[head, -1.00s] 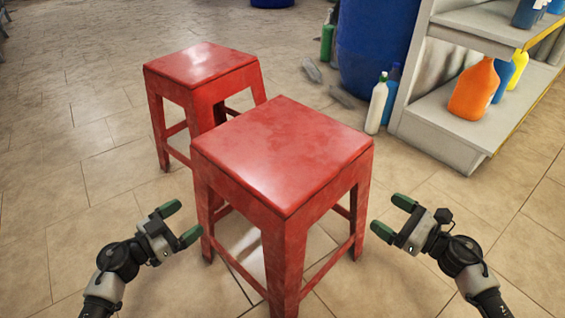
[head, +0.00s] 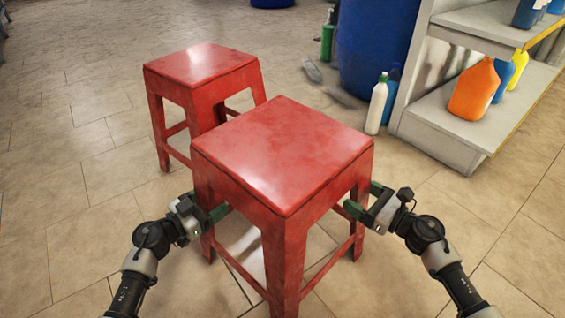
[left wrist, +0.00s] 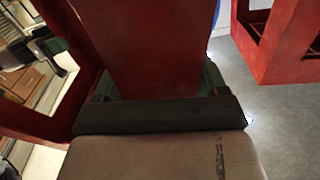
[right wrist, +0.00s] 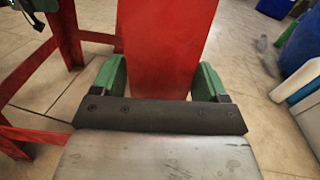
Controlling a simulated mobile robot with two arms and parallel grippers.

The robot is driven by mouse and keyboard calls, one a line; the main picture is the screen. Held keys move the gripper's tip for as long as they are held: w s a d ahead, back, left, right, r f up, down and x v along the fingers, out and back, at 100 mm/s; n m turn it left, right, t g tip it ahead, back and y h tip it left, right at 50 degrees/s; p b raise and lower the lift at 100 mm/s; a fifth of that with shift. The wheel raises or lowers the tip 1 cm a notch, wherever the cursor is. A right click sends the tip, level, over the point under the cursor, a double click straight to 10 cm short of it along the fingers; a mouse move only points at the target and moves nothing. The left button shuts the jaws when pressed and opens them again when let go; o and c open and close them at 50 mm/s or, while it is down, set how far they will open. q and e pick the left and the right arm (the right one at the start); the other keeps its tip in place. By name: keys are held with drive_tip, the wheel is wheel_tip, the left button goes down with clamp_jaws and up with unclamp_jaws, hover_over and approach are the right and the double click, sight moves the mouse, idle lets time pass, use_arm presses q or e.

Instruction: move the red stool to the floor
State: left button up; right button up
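A red square stool (head: 285,150) stands upright in the middle of the head view, its legs on the tiled floor where they show. My left gripper (head: 205,214) is open around its left leg, which also fills the gap between the fingers in the left wrist view (left wrist: 155,50). My right gripper (head: 364,200) is open around its right leg, shown between the green fingers in the right wrist view (right wrist: 160,50). Both grippers are below the seat. Finger contact is hard to tell. A second red stool (head: 200,65) stands behind and to the left.
A grey shelf (head: 440,130) with an orange bottle (head: 474,90) and others stands at the right. A blue drum (head: 375,45) and a white bottle (head: 377,105) are behind the front stool. The floor (head: 60,200) is open at left.

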sight(199, 192)
use_arm(q)
clamp_jaws()
use_arm(e)
clamp_jaws()
drive_tip(key=shift+r, duration=0.1)
use_arm(q)
drive_tip(key=shift+r, duration=0.2)
use_arm(e)
drive_tip(key=shift+r, duration=0.1)
